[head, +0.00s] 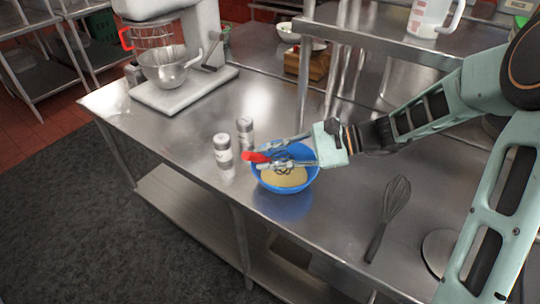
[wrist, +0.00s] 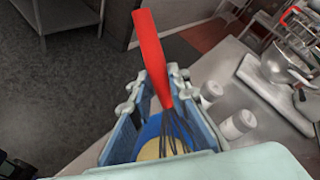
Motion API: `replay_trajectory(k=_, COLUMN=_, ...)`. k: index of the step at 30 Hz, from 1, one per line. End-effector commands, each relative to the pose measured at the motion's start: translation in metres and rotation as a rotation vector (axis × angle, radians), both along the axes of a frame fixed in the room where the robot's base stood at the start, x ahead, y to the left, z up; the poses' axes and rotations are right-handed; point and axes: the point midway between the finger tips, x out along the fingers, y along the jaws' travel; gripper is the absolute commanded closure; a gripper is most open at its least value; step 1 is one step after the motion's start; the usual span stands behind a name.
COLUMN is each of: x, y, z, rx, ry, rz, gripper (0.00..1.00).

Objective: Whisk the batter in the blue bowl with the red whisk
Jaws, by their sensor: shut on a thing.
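The blue bowl (head: 304,184) stands on the steel table and holds pale yellow batter (head: 284,179). My gripper (head: 272,160) is above the bowl, shut on the red whisk (head: 256,157) by its handle. The whisk's dark wires hang down into the bowl, at the batter. In the wrist view the red handle (wrist: 151,55) rises between my gripper's fingers (wrist: 160,104), and the batter shows below the wires. The fingers hide part of the whisk in the head view. How deep the wires reach in the batter I cannot tell.
Two shakers (head: 223,152) (head: 245,134) stand close to the bowl on the left and behind. A dark whisk (head: 390,210) lies to the right. A stand mixer (head: 168,65) stands at the back left. The table (head: 170,135) is clear left of the shakers.

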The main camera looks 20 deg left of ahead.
Motion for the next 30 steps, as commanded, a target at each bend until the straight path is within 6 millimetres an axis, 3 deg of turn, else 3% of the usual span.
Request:
replay_trajectory(k=8, x=0.000, y=0.000, z=0.012, rx=0.000, ry=-0.001, rz=0.000, gripper=1.00)
replay_trajectory(k=30, x=0.000, y=0.000, z=0.087, rx=0.000, ry=-0.001, rz=0.000, gripper=1.00)
